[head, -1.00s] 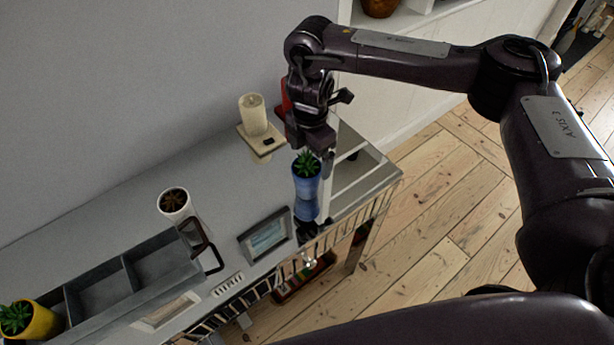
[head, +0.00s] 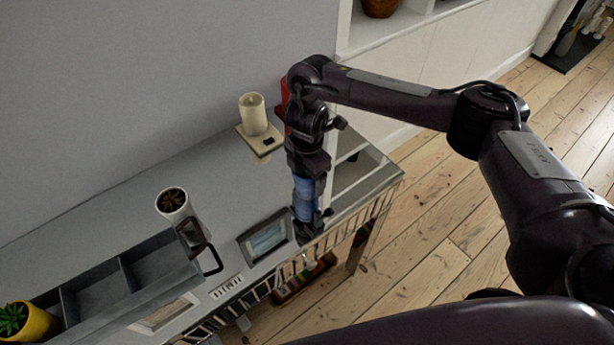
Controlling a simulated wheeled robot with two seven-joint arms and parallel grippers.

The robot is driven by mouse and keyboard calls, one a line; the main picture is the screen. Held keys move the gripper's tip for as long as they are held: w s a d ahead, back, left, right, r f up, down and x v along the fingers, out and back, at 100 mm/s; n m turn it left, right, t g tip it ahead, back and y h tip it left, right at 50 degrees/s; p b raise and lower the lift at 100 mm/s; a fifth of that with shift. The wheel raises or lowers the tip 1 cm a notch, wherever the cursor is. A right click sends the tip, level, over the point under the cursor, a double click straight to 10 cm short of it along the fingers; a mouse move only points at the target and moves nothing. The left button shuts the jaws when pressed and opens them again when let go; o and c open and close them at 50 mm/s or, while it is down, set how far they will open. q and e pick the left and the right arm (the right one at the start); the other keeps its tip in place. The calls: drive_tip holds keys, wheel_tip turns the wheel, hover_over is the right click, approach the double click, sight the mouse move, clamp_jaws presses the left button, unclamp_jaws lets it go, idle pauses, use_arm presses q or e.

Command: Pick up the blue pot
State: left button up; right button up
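The blue pot (head: 305,198) stands near the front right part of the grey cabinet top, and only part of its blue side shows. My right gripper (head: 307,184) points down over the pot, and its body hides the pot's top and plant. I cannot see clearly whether its fingers touch the pot or how far apart they are. A dark shape sits at the pot's foot, too unclear to name. My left gripper is out of view.
A red object (head: 284,98) stands behind my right gripper.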

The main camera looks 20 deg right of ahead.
drive_tip(key=c, duration=1)
drive_tip(key=shift+o, duration=0.2)
drive_tip(key=shift+r, duration=0.1)
drive_tip(key=shift+w+r, duration=0.1)
drive_tip(key=shift+r, duration=0.4)
wheel_tip(320, 180, up, 19)
drive_tip(key=p, duration=0.3)
drive_tip(key=s+d+m, duration=0.2)
drive_tip(key=m, duration=0.9)
drive_tip(key=s+d+f+m, duration=0.1)
drive_tip(key=s+d+m, duration=0.1)
drive_tip(key=m, duration=0.9)
drive_tip(key=shift+s+f, duration=0.3)
drive_tip(key=shift+s, duration=0.4)
drive_tip(key=shift+f, duration=0.1)
